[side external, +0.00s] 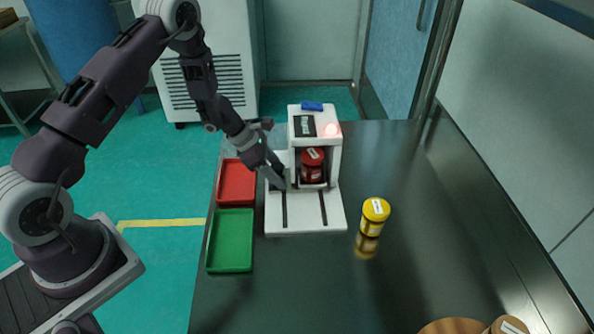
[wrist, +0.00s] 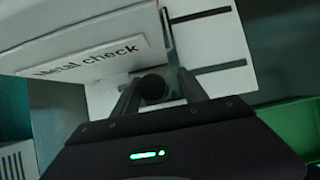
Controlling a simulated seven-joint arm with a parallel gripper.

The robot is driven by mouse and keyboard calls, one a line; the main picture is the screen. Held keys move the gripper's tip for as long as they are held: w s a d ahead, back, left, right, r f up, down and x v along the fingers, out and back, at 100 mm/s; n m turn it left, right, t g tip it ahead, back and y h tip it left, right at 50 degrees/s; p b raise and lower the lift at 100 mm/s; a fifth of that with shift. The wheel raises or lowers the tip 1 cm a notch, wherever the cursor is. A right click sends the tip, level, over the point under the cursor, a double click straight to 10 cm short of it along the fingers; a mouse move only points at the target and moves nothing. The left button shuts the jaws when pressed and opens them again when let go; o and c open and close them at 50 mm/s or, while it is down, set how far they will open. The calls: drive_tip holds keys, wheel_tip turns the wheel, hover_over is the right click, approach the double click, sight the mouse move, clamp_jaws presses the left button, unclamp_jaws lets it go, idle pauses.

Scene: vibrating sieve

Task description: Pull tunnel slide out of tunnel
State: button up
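The white tunnel (side external: 333,140) stands on the table with a red jar (side external: 312,166) inside its opening. The tunnel also shows in the wrist view, as a white housing with a "Metal check" panel (wrist: 85,55). A dark round knob (wrist: 152,87) shows between my fingers in the wrist view; it looks like the slide's handle, and the rest of the slide is mostly hidden. My gripper (side external: 277,181) is low at the left side of the tunnel. In the wrist view my gripper (wrist: 157,79) is open, with its fingers either side of the knob and apparent gaps.
A white base plate (side external: 304,217) with two black strips lies in front of the tunnel. A red tray (side external: 237,183) and a green tray (side external: 230,241) lie to the left. A yellow jar (side external: 374,212) stands to the right. The table's right side is mostly clear.

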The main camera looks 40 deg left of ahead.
drive_tip(key=shift+s+d, duration=3.7)
drive_tip(key=shift+s, duration=0.05)
drive_tip(key=o, duration=1.1)
drive_tip(key=v, duration=0.9)
drive_tip(key=shift+w, duration=0.1)
